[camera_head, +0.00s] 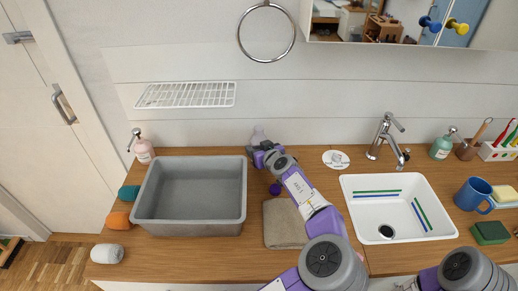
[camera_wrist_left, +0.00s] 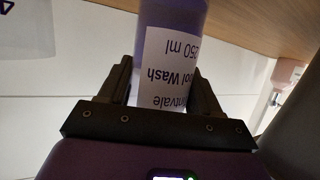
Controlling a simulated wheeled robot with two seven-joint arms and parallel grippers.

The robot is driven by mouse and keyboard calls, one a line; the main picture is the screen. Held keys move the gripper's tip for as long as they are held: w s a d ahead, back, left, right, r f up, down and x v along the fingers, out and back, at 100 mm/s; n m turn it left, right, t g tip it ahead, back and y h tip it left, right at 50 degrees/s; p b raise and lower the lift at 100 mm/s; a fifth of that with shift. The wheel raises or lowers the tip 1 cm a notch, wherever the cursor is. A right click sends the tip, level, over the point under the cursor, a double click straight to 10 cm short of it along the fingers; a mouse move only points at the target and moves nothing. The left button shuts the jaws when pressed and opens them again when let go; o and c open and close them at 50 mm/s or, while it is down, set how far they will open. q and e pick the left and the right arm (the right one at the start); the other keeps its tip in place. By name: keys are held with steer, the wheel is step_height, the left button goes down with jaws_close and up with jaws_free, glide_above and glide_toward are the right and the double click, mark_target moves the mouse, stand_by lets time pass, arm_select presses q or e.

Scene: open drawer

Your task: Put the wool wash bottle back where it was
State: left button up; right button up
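The wool wash bottle (camera_head: 258,136) is pale lavender and shows at the back of the counter by the wall, partly hidden behind my left gripper (camera_head: 263,151). In the left wrist view the bottle (camera_wrist_left: 172,25) appears upside down, with a white label reading "Wool Wash" and "250 ml". The fingers of my left gripper (camera_wrist_left: 163,85) lie along both sides of it and look shut on it. I cannot tell whether its base touches the counter. My right gripper is out of view; only part of my right arm shows at the lower right.
A grey basin (camera_head: 190,222) stands left of my left arm, and a folded cloth (camera_head: 284,226) lies beside it. A round white disc (camera_head: 336,160), white sink (camera_head: 400,226) and tap (camera_head: 380,135) are right. A pink bottle (camera_head: 144,152) stands at far left.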

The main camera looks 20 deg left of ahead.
arm_select(q)
steer(key=o, duration=0.5)
steer(key=shift+c, duration=0.2)
steer(key=shift+r, duration=0.1)
steer(key=shift+s+d+r+p, duration=0.15)
steer(key=shift+d+p, duration=0.05)
steer(key=shift+p, duration=0.15)
steer(key=p+v, duration=0.2)
steer(key=v, duration=0.9)
steer(key=shift+s, duration=0.2)
steer(key=shift+d, duration=0.15)
